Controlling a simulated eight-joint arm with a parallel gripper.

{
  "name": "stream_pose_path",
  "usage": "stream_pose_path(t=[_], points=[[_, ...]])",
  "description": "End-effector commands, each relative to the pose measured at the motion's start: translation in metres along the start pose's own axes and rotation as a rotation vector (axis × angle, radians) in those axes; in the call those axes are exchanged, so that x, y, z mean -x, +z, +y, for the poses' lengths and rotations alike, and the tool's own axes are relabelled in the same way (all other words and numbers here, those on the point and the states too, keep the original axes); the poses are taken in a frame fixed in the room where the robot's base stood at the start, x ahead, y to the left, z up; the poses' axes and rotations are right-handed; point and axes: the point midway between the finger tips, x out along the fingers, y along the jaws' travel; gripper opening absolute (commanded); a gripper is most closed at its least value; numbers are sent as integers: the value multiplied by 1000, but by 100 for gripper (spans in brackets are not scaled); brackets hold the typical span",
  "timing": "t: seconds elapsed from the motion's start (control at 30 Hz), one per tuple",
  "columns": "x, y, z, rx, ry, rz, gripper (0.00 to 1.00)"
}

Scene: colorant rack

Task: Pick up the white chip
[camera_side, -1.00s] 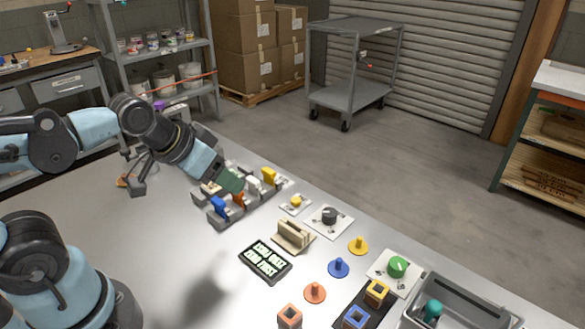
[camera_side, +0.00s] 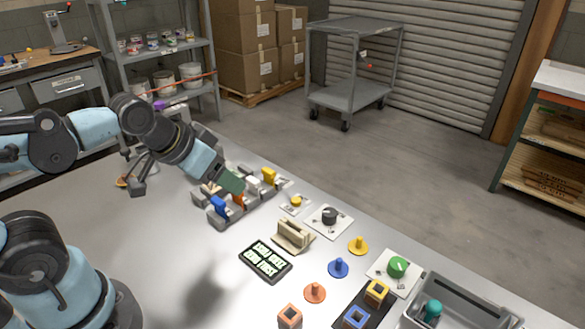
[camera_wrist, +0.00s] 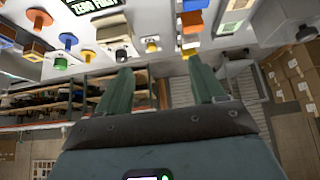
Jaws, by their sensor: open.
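The white chip (camera_side: 253,183) stands upright in the grey rack (camera_side: 222,222), between the orange chip (camera_side: 238,199) and the yellow chip (camera_side: 268,176). A blue chip (camera_side: 218,206) stands at the rack's near end. My gripper (camera_side: 232,180) has green fingers and is just left of the white chip, over the rack, partly hiding its back. In the wrist view my gripper (camera_wrist: 161,80) shows two fingers spread apart with nothing between them. The rack's chips show at the top edge there, beyond the right finger. The gap between fingers and white chip is hard to judge.
A cream holder (camera_side: 293,236) and a black display (camera_side: 265,262) lie in front of the rack. Knobs, coloured pegs (camera_side: 338,268) and a grey tray (camera_side: 465,303) fill the right side. The table's left middle is clear.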

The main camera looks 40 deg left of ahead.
Motion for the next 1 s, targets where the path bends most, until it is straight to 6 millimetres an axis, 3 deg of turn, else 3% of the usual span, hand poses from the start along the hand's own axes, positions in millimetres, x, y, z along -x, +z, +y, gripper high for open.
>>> stream_pose_path(t=[0.27,0.57,1.0], points=[[1,-4,-1,0,-2,-16,68],[-4,-47,-14,-3,-17,-203,68],[-48,-99,-43,-1,-10,-527,68]])
